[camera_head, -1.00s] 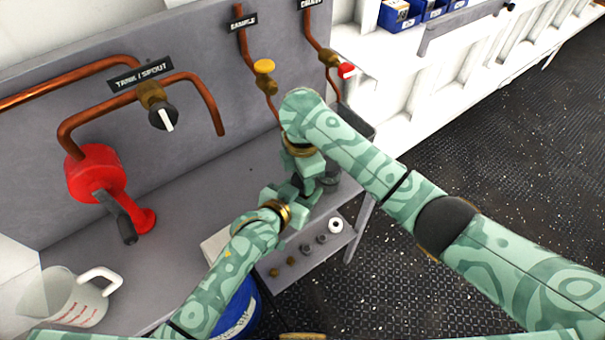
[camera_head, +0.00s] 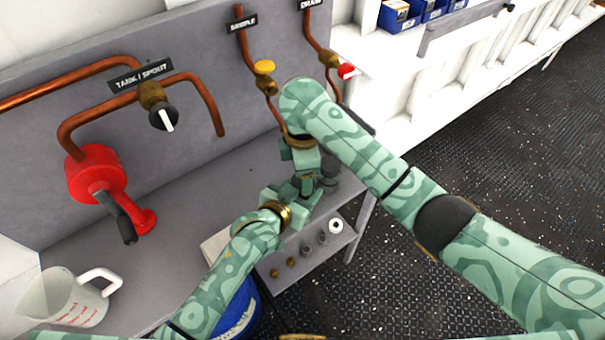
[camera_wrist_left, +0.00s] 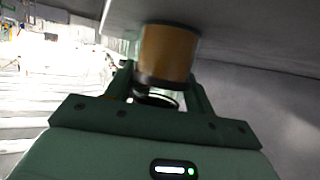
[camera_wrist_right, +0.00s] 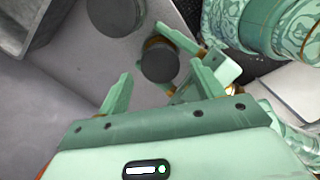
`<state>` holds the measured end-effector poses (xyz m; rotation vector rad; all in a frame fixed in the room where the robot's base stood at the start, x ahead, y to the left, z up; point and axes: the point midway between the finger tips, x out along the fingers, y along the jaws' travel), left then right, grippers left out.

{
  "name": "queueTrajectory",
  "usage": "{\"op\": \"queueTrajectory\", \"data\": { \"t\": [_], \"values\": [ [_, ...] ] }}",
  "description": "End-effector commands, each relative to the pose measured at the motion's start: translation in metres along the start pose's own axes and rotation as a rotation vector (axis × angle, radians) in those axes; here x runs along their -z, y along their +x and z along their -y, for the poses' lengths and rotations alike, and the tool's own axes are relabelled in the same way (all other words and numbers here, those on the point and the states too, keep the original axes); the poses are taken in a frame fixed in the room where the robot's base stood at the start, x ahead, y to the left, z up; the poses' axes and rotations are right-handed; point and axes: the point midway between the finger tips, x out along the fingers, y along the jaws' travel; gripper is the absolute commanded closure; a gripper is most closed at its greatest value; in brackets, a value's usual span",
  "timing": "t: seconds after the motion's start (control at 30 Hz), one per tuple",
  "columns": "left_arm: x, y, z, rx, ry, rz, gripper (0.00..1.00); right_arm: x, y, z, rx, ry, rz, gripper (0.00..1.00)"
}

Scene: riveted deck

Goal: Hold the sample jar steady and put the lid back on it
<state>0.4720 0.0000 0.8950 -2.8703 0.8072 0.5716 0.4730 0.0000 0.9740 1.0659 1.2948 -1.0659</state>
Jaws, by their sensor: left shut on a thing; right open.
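The sample jar (camera_wrist_left: 168,52), with amber contents, is between the fingers of my left gripper (camera_wrist_left: 165,90), which is shut on it. In the right wrist view a dark round lid (camera_wrist_right: 160,62) covers the jar's top, with an amber edge around it; I cannot tell how tightly it sits. My right gripper (camera_wrist_right: 163,85) is open, its fingers apart and facing the lid without visible contact. In the head view my left gripper (camera_head: 293,192) and right gripper (camera_head: 305,172) are close together, and my arms hide most of the jar.
A dark cylinder (camera_head: 328,172) stands on the bench close to my grippers. A measuring jug (camera_head: 65,298), red pump (camera_head: 95,174) and blue bucket (camera_head: 238,312) are left and below.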

Motion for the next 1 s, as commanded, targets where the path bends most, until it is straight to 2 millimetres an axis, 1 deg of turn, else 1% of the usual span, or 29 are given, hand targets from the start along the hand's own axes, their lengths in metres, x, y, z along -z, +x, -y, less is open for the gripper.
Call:
{"op": "queueTrajectory", "data": {
  "t": [0.03, 0.1, 0.2, 0.5, 0.57, 0.67, 0.7, 0.73, 0.8, 0.9, 1.0],
  "values": [
    [0.0, 0.0, 0.0, 0.0, 0.0, 0.001, 1.0, 0.0, -0.007, 0.0, -0.002, 0.0, -0.001, 0.33],
    [0.0, 0.0, 0.0, 0.0, 0.0, 0.001, 1.0, 0.0, -0.014, 0.0, 0.0, 0.0, 0.0, 0.33],
    [0.0, 0.0, 0.0, 0.0, 0.001, 0.001, 1.0, 0.0, -0.02, 0.0, 0.0, 0.0, 0.0, 0.33],
    [0.0, 0.0, 0.0, 0.0, 0.001, 0.001, 1.0, 0.0, -0.022, 0.0, -0.001, 0.0, 0.001, 0.33],
    [0.0, 0.0, 0.0, 0.0, 0.001, 0.001, 1.0, -0.002, -0.025, -0.004, -0.011, 0.001, 0.004, 0.33],
    [0.0, 0.0, 0.0, 0.0, 0.001, 0.001, 1.0, -0.013, -0.041, -0.016, -0.054, -0.01, 0.046, 0.33],
    [0.0, 0.0, 0.0, 0.0, 0.001, 0.001, 1.0, -0.019, -0.052, -0.022, -0.076, -0.064, 0.072, 0.33],
    [0.0, 0.0, 0.0, 0.0, 0.001, 0.001, 1.0, -0.02, -0.057, -0.023, -0.078, -0.145, 0.082, 0.33],
    [0.0, 0.0, 0.0, 0.0, 0.001, 0.001, 1.0, -0.019, -0.062, -0.02, -0.064, -0.337, 0.085, 0.33],
    [0.0, 0.0, 0.0, 0.0, 0.001, 0.001, 1.0, -0.012, -0.059, -0.01, -0.026, -0.565, 0.058, 0.33],
    [0.0, 0.0, 0.0, 0.0, 0.001, 0.001, 1.0, -0.004, -0.056, -0.002, -0.002, -0.727, 0.02, 0.33]
  ]
}}
